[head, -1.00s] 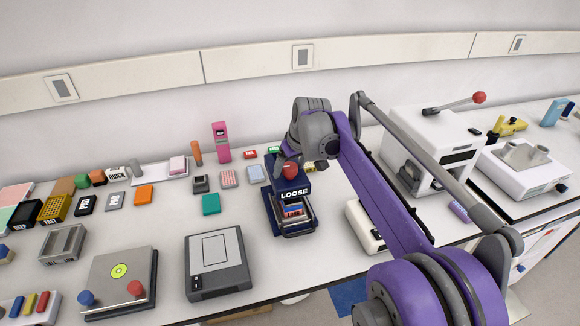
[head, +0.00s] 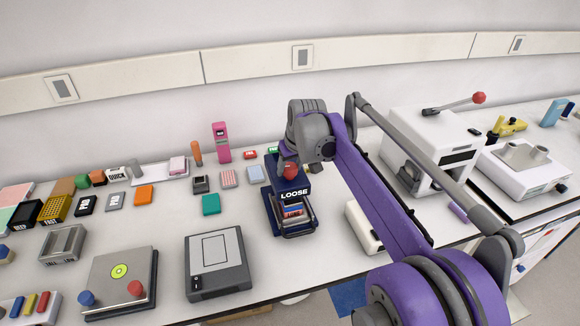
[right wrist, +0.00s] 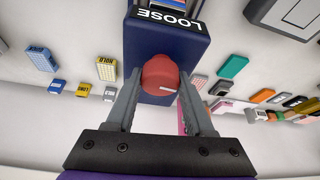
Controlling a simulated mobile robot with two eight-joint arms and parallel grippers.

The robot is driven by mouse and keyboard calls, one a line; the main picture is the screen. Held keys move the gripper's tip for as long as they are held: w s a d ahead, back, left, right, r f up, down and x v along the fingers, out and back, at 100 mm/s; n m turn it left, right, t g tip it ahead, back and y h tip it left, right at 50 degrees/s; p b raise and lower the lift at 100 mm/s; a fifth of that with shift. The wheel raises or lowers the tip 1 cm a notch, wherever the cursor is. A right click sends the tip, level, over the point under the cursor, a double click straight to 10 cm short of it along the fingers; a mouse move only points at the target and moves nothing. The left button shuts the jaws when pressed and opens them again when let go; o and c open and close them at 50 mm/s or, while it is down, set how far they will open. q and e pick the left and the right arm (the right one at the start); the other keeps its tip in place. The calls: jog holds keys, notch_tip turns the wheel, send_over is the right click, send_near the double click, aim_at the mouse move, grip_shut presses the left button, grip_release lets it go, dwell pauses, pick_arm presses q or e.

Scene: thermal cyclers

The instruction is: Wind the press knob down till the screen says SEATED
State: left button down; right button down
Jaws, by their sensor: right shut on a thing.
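The press (head: 294,224) is a dark blue unit on the bench with a red knob (head: 290,171) on top. Its screen (head: 294,194) reads LOOSE, and the same word shows upside down in the right wrist view (right wrist: 168,17). My right gripper (head: 287,165) comes down on the knob from above. In the right wrist view its two grey fingers stand on either side of the knob (right wrist: 160,75) and are shut on it. Small colourful items show in the open lower part of the press. My left gripper is not in view.
A grey flat device (head: 216,262) stands left of the press, and a teal block (head: 211,204) lies closer to it. A white device (head: 364,226) stands to the right, partly behind my arm. A pink device (head: 221,142) stands behind. Bare bench lies in front of the press.

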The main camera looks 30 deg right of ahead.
jog(key=shift+m+h, duration=0.8)
jog(key=shift+m, duration=1.3)
jog(key=shift+g, duration=0.3)
jog(key=shift+c, duration=1.4)
grip_release()
jog(key=v, duration=1)
jog(key=shift+s+r+p, duration=0.2)
jog(key=shift+r+p, duration=0.15)
jog(key=shift+p, duration=0.05)
jog(key=shift+a, duration=0.15)
